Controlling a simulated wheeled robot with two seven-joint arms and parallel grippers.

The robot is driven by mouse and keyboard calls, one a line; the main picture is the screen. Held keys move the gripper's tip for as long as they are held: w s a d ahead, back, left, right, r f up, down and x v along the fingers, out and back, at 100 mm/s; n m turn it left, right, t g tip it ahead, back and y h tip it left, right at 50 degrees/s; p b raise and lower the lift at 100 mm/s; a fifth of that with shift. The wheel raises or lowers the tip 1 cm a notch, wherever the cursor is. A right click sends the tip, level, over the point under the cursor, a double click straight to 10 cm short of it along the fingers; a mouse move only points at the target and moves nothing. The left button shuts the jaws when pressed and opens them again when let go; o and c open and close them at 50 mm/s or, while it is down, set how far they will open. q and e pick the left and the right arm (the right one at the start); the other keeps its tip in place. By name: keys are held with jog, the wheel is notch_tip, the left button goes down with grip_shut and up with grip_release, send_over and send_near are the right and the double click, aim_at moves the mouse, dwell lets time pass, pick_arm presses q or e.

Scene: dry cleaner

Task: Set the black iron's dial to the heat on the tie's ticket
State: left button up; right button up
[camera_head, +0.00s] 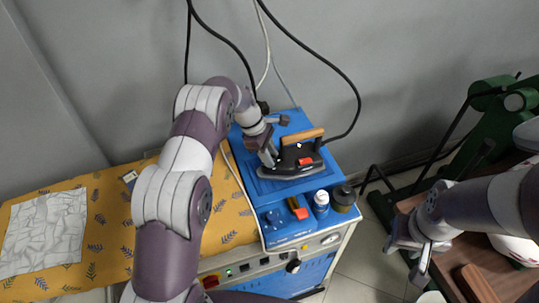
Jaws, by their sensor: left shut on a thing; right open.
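The black iron (291,171), with a wooden handle (303,136) and a red part on its side, sits on the blue top of the ironing unit. My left gripper (268,155) is at the iron's left end and shut on part of it. The fingers hide which part, and I cannot make out the dial or its setting. My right gripper (420,262) is open and empty at the right, away from the iron. A small card (130,178) lies on the yellow patterned cloth; its print is too small to read. I cannot make out a tie.
The blue unit (257,185) also holds a red-topped item (298,208), a blue-and-white bottle (321,204) and a dark jar (343,198). A crumpled white cloth (43,232) lies on the yellow cloth (108,218). Cords hang behind the iron. A green machine (490,125) stands at right.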

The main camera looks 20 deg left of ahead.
pick_arm(q)
jog(key=shift+w+r, duration=0.1)
dwell(0.3)
jog(key=o, duration=1)
jog(key=p+v, duration=1.2)
jog(key=p, duration=0.1)
jog(key=shift+a+r, duration=0.25)
jog(key=shift+r, duration=0.05)
